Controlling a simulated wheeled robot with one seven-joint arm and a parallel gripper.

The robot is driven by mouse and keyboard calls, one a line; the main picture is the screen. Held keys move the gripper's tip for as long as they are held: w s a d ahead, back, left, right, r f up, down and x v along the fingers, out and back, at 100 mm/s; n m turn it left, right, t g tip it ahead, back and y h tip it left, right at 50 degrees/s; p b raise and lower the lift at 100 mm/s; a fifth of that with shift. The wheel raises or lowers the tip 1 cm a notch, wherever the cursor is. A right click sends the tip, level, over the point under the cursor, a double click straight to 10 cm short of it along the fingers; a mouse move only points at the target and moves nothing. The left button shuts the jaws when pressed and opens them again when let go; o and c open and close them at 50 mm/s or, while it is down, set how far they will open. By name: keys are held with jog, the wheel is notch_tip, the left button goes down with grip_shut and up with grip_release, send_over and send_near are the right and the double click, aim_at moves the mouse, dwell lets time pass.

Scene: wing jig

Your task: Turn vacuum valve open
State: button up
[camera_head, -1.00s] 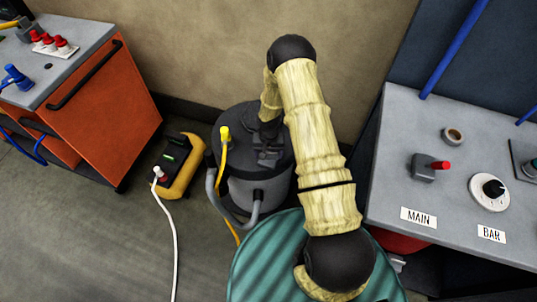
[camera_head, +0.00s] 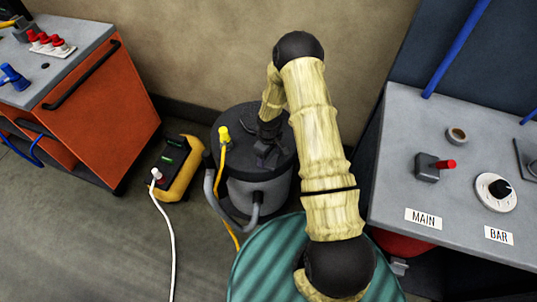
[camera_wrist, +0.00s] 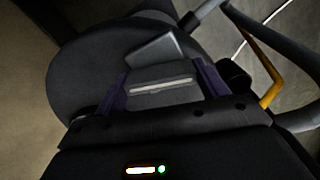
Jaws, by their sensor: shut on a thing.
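A dark vacuum canister (camera_head: 258,190) stands on the floor near the middle of the head view, with its round black lid facing up. My gripper (camera_head: 264,150) points down at the lid, and my wrist hides part of it. In the wrist view my gripper (camera_wrist: 166,80) is shut on a small grey block (camera_wrist: 165,88) with a pale slit, held between its two dark purple fingers. A flat grey piece (camera_wrist: 153,50) shows just beyond the block. I cannot tell which part is the valve. A red lever (camera_head: 445,164) sits on the bench by a MAIN label.
An orange cabinet (camera_head: 100,110) stands at the left. A yellow and black power box (camera_head: 180,170) with a white cord lies beside the canister. A grey bench (camera_head: 400,130) with a BAR dial (camera_head: 496,191) is at the right. A green striped round surface (camera_head: 262,262) is in front.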

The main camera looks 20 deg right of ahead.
jog(key=shift+w+n, duration=0.2)
jog(key=shift+n, duration=0.5)
jog(key=shift+a+r+n, duration=0.1)
jog(key=shift+a+n, duration=0.05)
jog(key=shift+n, duration=0.75)
jog(key=shift+s, duration=0.1)
jog(key=o, duration=1)
jog(key=shift+s, duration=0.1)
notch_tip(320, 180, up, 17)
jog(key=shift+r+b, duration=0.1)
jog(key=shift+b, duration=0.25)
jog(key=shift+r, duration=0.1)
